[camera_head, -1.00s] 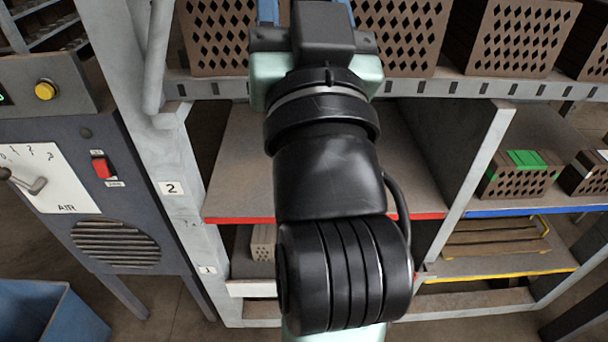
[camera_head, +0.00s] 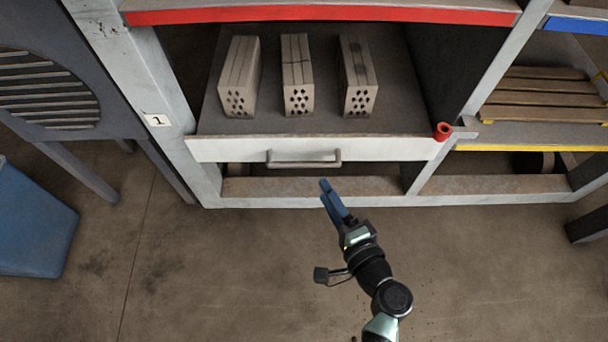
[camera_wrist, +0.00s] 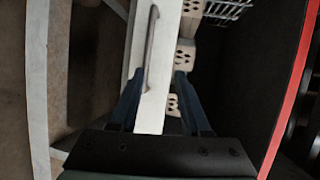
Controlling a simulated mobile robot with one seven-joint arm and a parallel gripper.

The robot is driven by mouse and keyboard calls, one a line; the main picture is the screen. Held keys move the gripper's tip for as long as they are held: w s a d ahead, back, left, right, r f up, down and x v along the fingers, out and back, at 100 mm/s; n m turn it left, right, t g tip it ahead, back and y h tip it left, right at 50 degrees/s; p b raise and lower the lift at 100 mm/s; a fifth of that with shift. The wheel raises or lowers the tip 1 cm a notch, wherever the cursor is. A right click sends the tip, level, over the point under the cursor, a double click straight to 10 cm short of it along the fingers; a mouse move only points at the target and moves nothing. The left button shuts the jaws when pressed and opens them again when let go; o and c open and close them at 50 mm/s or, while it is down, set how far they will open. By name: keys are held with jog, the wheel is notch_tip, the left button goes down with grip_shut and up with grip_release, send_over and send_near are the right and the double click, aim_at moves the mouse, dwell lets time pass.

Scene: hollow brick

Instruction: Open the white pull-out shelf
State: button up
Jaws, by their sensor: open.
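The white pull-out shelf (camera_head: 380,148) is in the lower bay, its white front lying close to the rack's frame in the head view. A grey bar handle (camera_head: 304,160) is fixed to the middle of its front. Three hollow bricks (camera_head: 298,78) lie side by side on the shelf. My gripper (camera_head: 330,196) is open and empty, below and slightly right of the handle, apart from it. In the wrist view the handle (camera_wrist: 150,48) lies ahead of my open gripper (camera_wrist: 154,92), near the top of the white front.
A red-edged shelf (camera_head: 330,17) is above the bay. A small red part (camera_head: 442,131) sits at the front's right end. A wooden pallet (camera_head: 540,97) lies in the right bay. A blue bin (camera_head: 30,220) stands left. The floor before the rack is clear.

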aim_at(304, 163)
jog(key=shift+m, duration=0.4)
jog(key=b+x, duration=0.1)
jog(key=x, duration=0.3)
jog(key=f+b+x, duration=0.1)
jog(key=x, duration=0.3)
jog(key=f+b+x, duration=0.1)
jog(key=x, duration=0.3)
jog(key=shift+s+a+f+b, duration=0.1)
jog(key=shift+f+b, duration=0.1)
jog(key=shift+b, duration=0.15)
grip_shut()
dwell(0.6)
